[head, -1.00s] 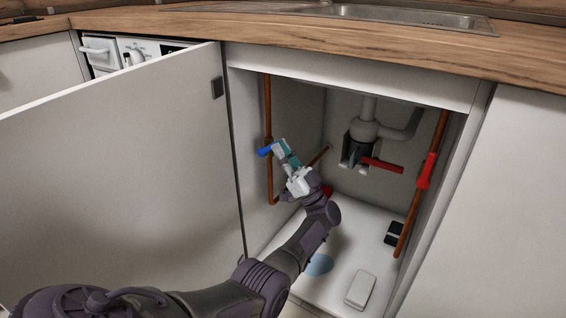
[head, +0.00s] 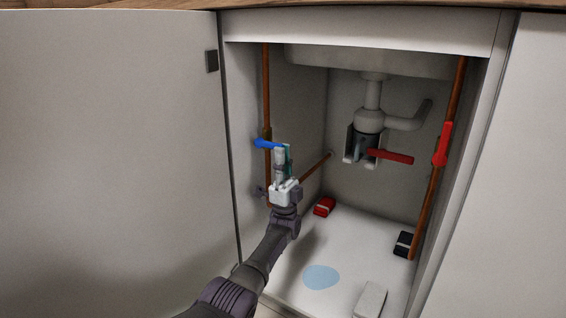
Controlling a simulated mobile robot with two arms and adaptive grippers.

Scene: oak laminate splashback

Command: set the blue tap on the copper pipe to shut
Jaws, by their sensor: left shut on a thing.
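The blue tap (head: 264,143) sits on the upright copper pipe (head: 266,90) at the left inside of the open cabinet. Its handle lies roughly level across the pipe, with its right end reaching into my gripper. My left gripper (head: 283,148) points up from below and is shut on the blue handle; its fingers partly hide that end and the pipe behind. My right gripper is not in view.
A red handle (head: 391,156) is by the grey drain trap (head: 369,120). Another red tap (head: 442,145) is on the right copper pipe. A red box (head: 325,207), dark box (head: 403,244), pale block (head: 370,299) and blue patch (head: 321,277) are on the floor. The open door (head: 110,150) stands left.

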